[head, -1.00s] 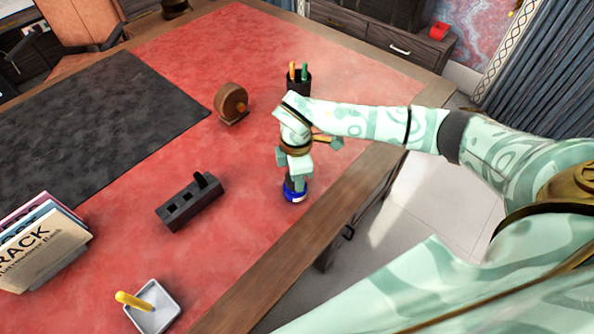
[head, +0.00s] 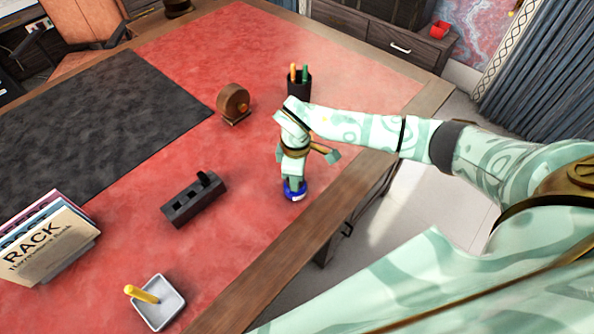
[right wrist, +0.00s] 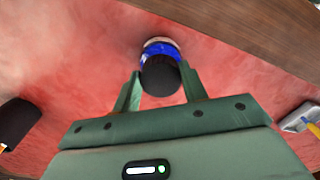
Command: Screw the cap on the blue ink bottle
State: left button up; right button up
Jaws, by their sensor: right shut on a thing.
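The blue ink bottle (head: 293,194) stands upright on the red desk top near its wooden edge. In the right wrist view its blue body (right wrist: 161,49) shows behind the round black cap (right wrist: 160,76). My right gripper (head: 294,180) points down over the bottle. Its two fingers sit on either side of the cap and are shut on it. The cap is at the bottle's mouth; the thread is hidden, so I cannot tell how tight it sits. My left gripper is not in view.
A pen cup (head: 300,83) stands behind my right wrist. A round wooden object (head: 233,102), a dark slotted block (head: 193,199), a square dish (head: 160,303) with a yellow stick and upright books (head: 48,240) stand to the left. The desk around the bottle is clear.

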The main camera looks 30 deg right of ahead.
jog(key=shift+m+p, duration=0.45)
jog(key=shift+m, duration=0.65)
jog(key=shift+a+r+m+p, duration=0.1)
jog(key=shift+m+p, duration=0.35)
jog(key=shift+m, duration=0.15)
jog(key=shift+m+p, duration=0.7)
jog(key=shift+m, duration=0.7)
jog(key=o, duration=1)
